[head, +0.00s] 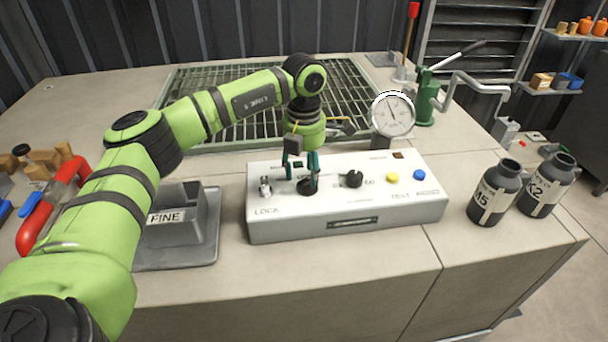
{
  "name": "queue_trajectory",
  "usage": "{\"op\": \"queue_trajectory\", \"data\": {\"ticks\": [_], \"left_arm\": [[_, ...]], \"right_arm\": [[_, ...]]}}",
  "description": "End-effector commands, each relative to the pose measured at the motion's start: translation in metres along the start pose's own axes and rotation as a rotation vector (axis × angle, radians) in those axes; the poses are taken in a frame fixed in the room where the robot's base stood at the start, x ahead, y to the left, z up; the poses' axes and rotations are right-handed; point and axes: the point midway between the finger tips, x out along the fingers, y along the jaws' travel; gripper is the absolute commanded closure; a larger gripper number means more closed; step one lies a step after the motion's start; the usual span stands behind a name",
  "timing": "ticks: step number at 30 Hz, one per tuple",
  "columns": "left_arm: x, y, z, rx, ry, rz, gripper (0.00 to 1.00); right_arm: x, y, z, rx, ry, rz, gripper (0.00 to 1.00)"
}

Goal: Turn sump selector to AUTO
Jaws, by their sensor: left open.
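A white control box (345,213) stands on the counter in the middle of the head view. Its top has a black knob (307,188) left of the middle, a second black knob (351,179) to its right, and a small metal key switch (265,187) above the word LOCK. The labels by the knobs are too small to read, so I cannot tell which is the sump selector or where it points. My left gripper (302,173) points down over the left knob, its fingers open and close around it. Contact cannot be told. My right gripper is not in view.
Yellow (392,177) and blue (418,174) buttons sit on the box's right part. A gauge (393,115) and green hand pump (426,100) stand behind. Dark bottles (494,194) stand at right. A grey FINE tray (207,222) lies left. A grate (345,85) is behind.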

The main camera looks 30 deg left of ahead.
Motion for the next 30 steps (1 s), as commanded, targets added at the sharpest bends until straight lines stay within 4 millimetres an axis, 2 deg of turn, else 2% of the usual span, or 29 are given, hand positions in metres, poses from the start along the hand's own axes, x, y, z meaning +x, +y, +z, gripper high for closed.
{"op": "queue_trajectory", "data": {"ticks": [6,13,19,30], "left_arm": [[-0.049,-0.001,0.001,0.002,-0.005,0.001,0.48],[-0.088,0.0,0.001,0.001,-0.003,0.002,0.48],[-0.1,0.0,0.0,0.002,0.0,0.001,0.48],[-0.1,0.0,0.0,0.001,0.0,0.001,0.48]], "right_arm": [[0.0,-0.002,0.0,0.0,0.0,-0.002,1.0],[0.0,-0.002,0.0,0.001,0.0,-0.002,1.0],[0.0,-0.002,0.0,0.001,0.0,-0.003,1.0],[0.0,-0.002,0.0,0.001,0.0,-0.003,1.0]]}}
